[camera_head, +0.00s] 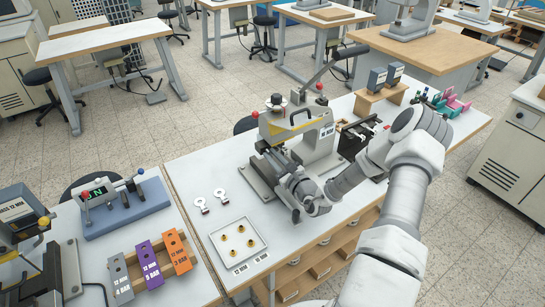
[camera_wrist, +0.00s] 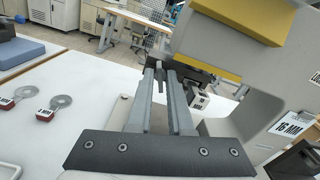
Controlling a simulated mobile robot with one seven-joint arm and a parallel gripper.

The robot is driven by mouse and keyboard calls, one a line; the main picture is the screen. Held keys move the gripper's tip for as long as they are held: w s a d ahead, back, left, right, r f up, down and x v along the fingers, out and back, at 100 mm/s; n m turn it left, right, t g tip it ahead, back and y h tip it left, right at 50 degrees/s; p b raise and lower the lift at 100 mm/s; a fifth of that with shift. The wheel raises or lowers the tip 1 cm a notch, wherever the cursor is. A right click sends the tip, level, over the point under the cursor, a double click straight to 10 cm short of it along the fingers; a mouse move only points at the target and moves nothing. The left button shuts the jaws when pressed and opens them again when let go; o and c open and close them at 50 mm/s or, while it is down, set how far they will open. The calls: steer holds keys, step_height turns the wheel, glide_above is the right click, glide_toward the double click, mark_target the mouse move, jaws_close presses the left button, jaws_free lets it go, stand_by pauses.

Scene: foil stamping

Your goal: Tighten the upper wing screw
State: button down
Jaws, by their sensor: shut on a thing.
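The grey stamping press (camera_head: 322,147) stands on the white table, with yellow strips and a lever at its top. My gripper (camera_head: 277,159) reaches its lower front from the right. In the wrist view my gripper (camera_wrist: 161,72) has its two long fingers close together under the yellow-edged head (camera_wrist: 230,24) of the press. A small grey upright piece (camera_wrist: 160,80), seemingly the upper wing screw, sits between the fingertips. Its wings and thread are mostly hidden, so I cannot tell how far it is screwed in.
Two tagged ring keys (camera_head: 201,204) lie left of the press. A tray (camera_head: 261,262) with several brass pieces lies in front. A black rack (camera_head: 346,145) and a wooden block (camera_head: 366,105) with grey boxes stand to the right. The table between keys and press is clear.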

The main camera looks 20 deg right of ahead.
steer(key=shift+m, duration=0.3)
steer(key=m+p, duration=0.5)
steer(key=m, duration=1.7)
steer(key=shift+p, duration=0.35)
stand_by(0.3)
steer(key=c, duration=0.8)
jaws_free()
